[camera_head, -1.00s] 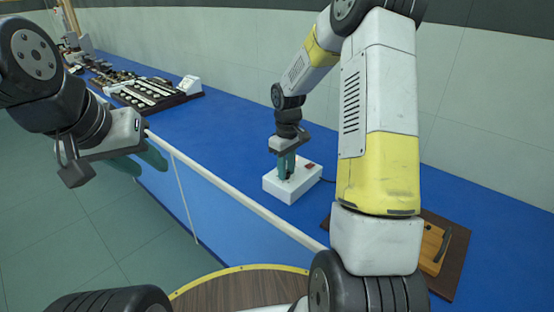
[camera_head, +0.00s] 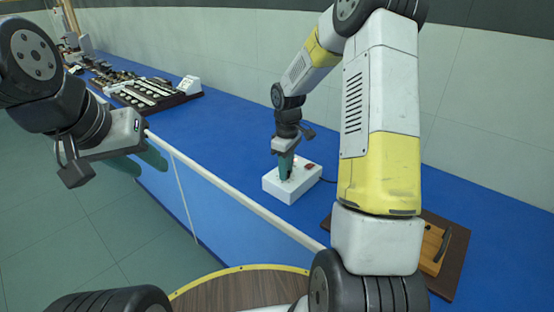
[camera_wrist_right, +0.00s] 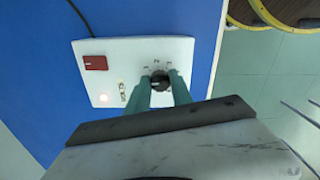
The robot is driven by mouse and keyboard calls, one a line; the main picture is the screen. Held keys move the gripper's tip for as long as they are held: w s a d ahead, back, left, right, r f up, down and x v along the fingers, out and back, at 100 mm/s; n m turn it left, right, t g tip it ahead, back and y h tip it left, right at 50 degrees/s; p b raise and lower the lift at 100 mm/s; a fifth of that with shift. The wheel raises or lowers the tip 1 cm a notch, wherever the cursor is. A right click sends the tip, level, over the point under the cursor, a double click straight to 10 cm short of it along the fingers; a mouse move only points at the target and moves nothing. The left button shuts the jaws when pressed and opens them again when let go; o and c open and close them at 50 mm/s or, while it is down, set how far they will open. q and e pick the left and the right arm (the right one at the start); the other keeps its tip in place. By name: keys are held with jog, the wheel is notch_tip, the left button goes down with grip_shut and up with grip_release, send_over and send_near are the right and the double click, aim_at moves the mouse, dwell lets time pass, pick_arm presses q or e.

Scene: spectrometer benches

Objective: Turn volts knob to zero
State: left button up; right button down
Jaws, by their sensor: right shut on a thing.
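The white power box (camera_head: 301,184) stands on the blue bench. In the right wrist view its white top (camera_wrist_right: 120,58) carries a round black knob (camera_wrist_right: 160,80) with printed marks around its upper side. My right gripper (camera_head: 285,175) points down onto the box. In the right wrist view its teal fingers (camera_wrist_right: 160,88) are shut on the knob, one on each side.
A dark cable (camera_wrist_right: 80,18) leaves the box. A wooden board (camera_head: 432,250) lies at the right. A black tray of parts (camera_head: 155,94) stands further left. A white rail (camera_head: 230,187) runs along the bench front.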

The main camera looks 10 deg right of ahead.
jog(key=c, duration=1.1)
grip_release()
jog(key=shift+r, duration=3.95)
jog(key=s+a+r+m+t, duration=0.1)
jog(key=s+r+m+t, duration=0.1)
jog(key=s+r, duration=0.3)
jog(key=s+r+m+t+y, duration=0.1)
jog(key=s+r+m, duration=0.3)
jog(key=s, duration=0.7)
jog(key=s+a+r+m+t+y, duration=0.1)
jog(key=s+r+m+t, duration=0.2)
jog(key=s+r, duration=0.3)
jog(key=shift+s+a+r, duration=0.15)
jog(key=shift+s+a, duration=0.05)
jog(key=shift+s, duration=0.45)
jog(key=shift+s+a+r, duration=0.1)
jog(key=shift+s+a, duration=0.05)
jog(key=shift+s, duration=0.45)
